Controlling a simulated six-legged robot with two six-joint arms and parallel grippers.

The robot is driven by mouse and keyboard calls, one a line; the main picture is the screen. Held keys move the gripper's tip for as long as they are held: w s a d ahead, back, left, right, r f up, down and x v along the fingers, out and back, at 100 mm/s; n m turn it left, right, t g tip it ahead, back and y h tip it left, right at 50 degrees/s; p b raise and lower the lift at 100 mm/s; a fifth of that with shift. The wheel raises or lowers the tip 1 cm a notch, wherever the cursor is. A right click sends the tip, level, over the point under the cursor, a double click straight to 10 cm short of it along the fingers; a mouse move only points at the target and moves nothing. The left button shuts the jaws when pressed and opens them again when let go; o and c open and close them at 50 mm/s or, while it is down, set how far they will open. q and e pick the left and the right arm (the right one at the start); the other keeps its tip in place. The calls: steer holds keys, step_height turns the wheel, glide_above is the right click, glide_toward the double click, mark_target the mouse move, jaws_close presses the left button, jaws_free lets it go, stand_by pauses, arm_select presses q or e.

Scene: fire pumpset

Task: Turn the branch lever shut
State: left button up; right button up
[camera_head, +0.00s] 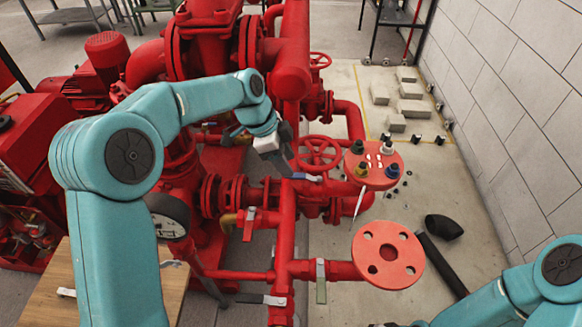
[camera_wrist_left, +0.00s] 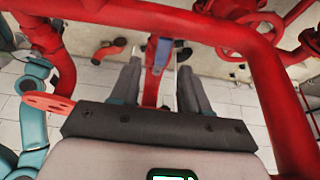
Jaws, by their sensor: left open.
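My left gripper (camera_head: 288,163) reaches in from the left over the red pipework, fingers pointing down. In the left wrist view its two fingers (camera_wrist_left: 160,72) stand apart. A lever with a blue grip (camera_head: 305,177) lies close beside the fingertips on the red branch pipe. In the left wrist view a blue lever part (camera_wrist_left: 163,52) shows between and just beyond the fingers, with a red pipe or lever part (camera_wrist_left: 151,88) below it. I cannot tell whether the fingers touch the lever. The right gripper is not clearly visible; only my right arm shows at lower right.
A red handwheel (camera_head: 318,153) and a flange with coloured caps (camera_head: 373,165) stand right of the gripper. Floor by the wall (camera_head: 470,210) is mostly clear.

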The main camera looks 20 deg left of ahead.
mark_target(296, 175)
arm_select(q)
steer(key=x, duration=0.3)
steer(key=shift+w, duration=0.2)
steer(key=shift+s+d+f, duration=0.1)
steer(key=shift+f, duration=0.2)
steer(key=shift+f, duration=0.1)
jaws_close()
